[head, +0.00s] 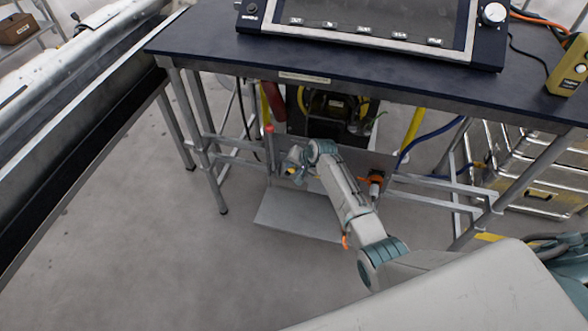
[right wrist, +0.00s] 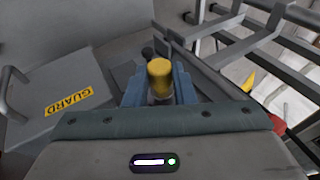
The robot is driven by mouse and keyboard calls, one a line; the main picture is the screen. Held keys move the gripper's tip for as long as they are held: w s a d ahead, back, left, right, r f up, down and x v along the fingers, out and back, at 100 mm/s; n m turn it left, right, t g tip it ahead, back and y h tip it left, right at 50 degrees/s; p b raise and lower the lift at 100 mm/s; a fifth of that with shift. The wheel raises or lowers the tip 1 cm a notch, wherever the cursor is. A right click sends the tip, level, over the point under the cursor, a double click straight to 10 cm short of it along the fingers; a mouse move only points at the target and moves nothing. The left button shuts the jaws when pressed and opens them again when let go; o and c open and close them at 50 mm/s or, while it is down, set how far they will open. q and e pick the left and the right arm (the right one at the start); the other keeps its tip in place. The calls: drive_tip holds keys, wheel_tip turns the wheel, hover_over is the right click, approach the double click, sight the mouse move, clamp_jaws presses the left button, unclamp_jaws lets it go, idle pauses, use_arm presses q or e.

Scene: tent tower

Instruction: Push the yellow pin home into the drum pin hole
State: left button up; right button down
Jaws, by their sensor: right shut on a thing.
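The yellow pin (right wrist: 159,74) stands between the two blue fingers of my right gripper (right wrist: 159,86) in the right wrist view. The fingers are shut on it, one on each side, and its rounded yellow top shows. Its lower end is hidden, so I cannot tell how deep it sits in anything. The drum pin hole cannot be made out. In the head view my right gripper (head: 290,168) is low under the dark table, near the grey floor plate, and the pin is too small to tell clearly. My left gripper is not in view.
A grey box with a yellow GUARD label (right wrist: 69,101) lies left of the fingers; grey rails (right wrist: 240,45) are at the right. The dark table (head: 350,65) and its legs enclose the arm's reach. A red-topped post (head: 269,145) stands just left of my right gripper.

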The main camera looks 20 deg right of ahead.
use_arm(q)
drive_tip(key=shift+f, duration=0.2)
use_arm(e)
drive_tip(key=shift+w+d, duration=0.2)
drive_tip(key=shift+w, duration=0.1)
drive_tip(key=c, duration=1.1)
unclamp_jaws()
drive_tip(key=shift+c, duration=0.2)
drive_tip(key=shift+s+r, duration=0.1)
drive_tip(key=shift+r, duration=0.1)
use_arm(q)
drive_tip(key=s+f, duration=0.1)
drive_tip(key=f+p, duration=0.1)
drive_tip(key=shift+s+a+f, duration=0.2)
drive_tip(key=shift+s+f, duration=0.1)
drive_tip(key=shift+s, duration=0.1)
use_arm(e)
drive_tip(key=v, duration=1)
drive_tip(key=shift+s+d, duration=0.15)
drive_tip(key=shift+r, duration=0.1)
